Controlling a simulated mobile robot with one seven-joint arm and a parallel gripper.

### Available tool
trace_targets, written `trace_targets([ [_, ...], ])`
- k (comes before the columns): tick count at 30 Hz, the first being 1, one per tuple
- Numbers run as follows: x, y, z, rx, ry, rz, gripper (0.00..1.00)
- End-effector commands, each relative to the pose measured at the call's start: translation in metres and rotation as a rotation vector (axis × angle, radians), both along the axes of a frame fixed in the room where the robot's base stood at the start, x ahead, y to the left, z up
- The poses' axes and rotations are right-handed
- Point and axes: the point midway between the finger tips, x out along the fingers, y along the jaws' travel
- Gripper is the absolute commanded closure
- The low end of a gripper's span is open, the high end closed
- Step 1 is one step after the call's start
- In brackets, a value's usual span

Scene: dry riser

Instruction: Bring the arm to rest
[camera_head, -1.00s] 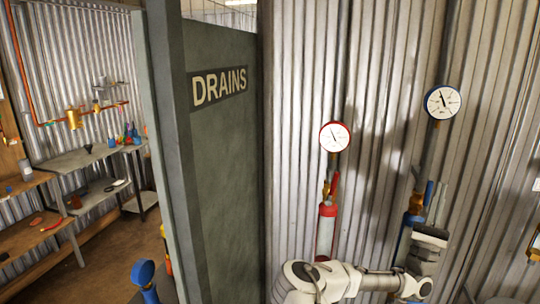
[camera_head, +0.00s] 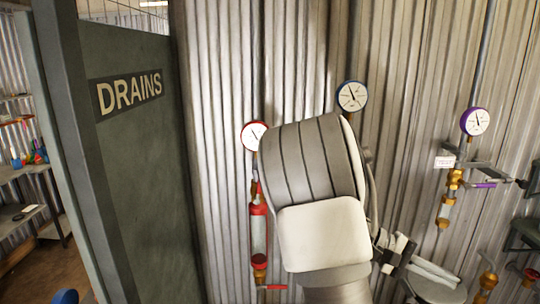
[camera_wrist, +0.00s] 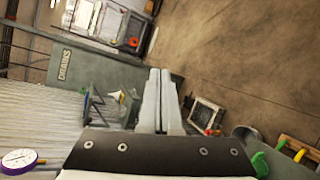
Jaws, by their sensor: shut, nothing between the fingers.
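My arm (camera_head: 312,200) stands raised and folded close in front of the head camera, covering the middle of the wall. My gripper (camera_wrist: 159,75) shows in the wrist view, its two pale fingers together with nothing between them. It points out over open floor and is apart from everything around it. In the head view I cannot clearly make out the fingers.
On the corrugated wall are a red gauge (camera_head: 255,136) above a red-ended sight tube (camera_head: 258,235), a blue gauge (camera_head: 352,96) and a purple gauge (camera_head: 475,121). The green DRAINS partition (camera_head: 130,150) stands left. Brown floor (camera_wrist: 230,50) looks clear in the wrist view.

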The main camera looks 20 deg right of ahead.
Motion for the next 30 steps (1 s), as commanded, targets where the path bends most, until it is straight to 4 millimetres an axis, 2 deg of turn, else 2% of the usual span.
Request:
trace_targets([
  [6, -0.004, 0.055, -0.019, 0.276, -0.229, 0.015, 1.0],
  [13, 0.001, 0.122, -0.019, 0.53, -0.458, 0.083, 1.0],
  [22, 0.003, 0.211, 0.007, 0.794, -0.74, 0.234, 1.0],
  [30, -0.009, 0.283, 0.038, 0.954, -0.965, 0.408, 1.0],
])
